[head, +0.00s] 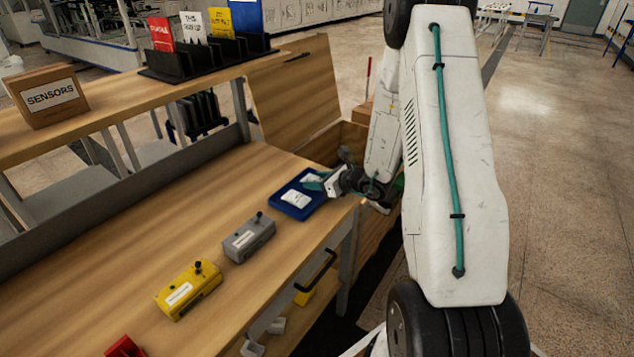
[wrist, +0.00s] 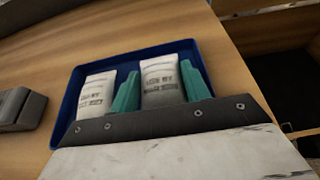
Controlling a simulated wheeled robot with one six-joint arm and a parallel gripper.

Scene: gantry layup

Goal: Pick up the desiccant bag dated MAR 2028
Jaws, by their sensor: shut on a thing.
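In the wrist view, a blue tray (wrist: 128,61) holds two white desiccant bags. The right bag (wrist: 160,78) stands between the two teal fingers of my gripper (wrist: 160,92), which is shut on it. Its print reads "USE BY" with a second line that looks like MAR 2028. The left bag (wrist: 97,92) lies outside the left finger; its second line is too blurred to read. In the head view, my gripper (head: 318,181) is over the blue tray (head: 291,211), with one white bag (head: 295,199) in front of it and the other partly covered by the fingers.
A grey box (head: 248,238) and a yellow box (head: 188,290) with knobs stand nearer on the wooden bench (head: 150,240). A SENSORS carton (head: 48,95) sits on the upper shelf. An open wooden crate (head: 345,140) is behind the tray.

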